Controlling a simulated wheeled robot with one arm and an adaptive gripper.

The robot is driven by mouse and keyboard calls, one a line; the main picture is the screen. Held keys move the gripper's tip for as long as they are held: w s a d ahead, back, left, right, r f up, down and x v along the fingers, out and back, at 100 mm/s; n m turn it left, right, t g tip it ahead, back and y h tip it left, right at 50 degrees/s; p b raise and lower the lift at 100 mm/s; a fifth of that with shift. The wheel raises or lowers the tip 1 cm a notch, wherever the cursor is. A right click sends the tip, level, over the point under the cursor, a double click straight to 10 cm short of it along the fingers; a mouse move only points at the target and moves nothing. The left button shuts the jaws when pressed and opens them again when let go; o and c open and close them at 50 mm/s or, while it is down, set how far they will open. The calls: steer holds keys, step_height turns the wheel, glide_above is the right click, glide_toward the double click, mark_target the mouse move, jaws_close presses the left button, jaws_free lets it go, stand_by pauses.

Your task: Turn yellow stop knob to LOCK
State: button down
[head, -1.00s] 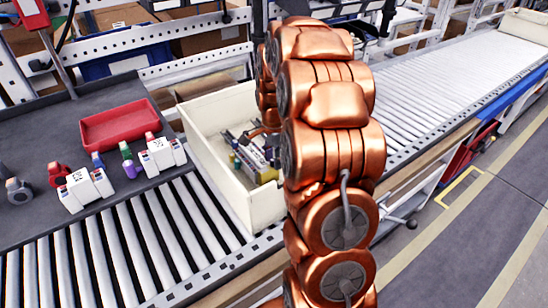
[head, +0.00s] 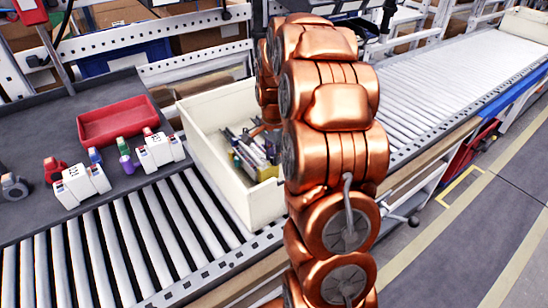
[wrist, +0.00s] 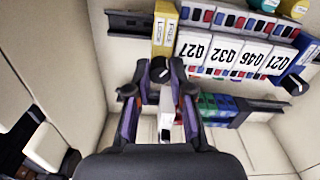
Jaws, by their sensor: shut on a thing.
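In the wrist view, the yellow stop (wrist: 165,32) sits at the left end of a row of white modules on a dark rail. Its label reads LOCK and FREE, in rotated text. A black knob (wrist: 160,72) with a white mark is at its lower end. My gripper (wrist: 160,77) is shut on this knob, one fingertip on each side. I cannot tell which word the mark points to. In the head view my copper arm hides the gripper, the knob and part of the cream bin (head: 205,160) it reaches into.
Numbered white modules (wrist: 225,50) stand close right of the stop. A blue stop (wrist: 300,63) with a black knob ends the row. Green and blue blocks (wrist: 220,105) lie below. Bin walls are close on the left. Outside are a red tray (head: 117,121) and a roller conveyor (head: 440,85).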

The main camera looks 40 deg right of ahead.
steer(key=n+b, duration=0.2)
steer(key=n, duration=0.1)
steer(key=shift+f+n, duration=0.15)
steer(key=shift+n, duration=0.15)
steer(key=n+b, duration=0.2)
steer(key=n, duration=0.2)
steer(key=shift+n+b, duration=0.3)
steer(key=shift+b, duration=0.05)
steer(key=n+b, duration=0.1)
steer(key=n, duration=0.6)
steer(key=shift+n+b, duration=0.3)
steer(key=shift+n, duration=0.3)
steer(key=c, duration=1)
jaws_free()
steer(key=shift+r, duration=0.2)
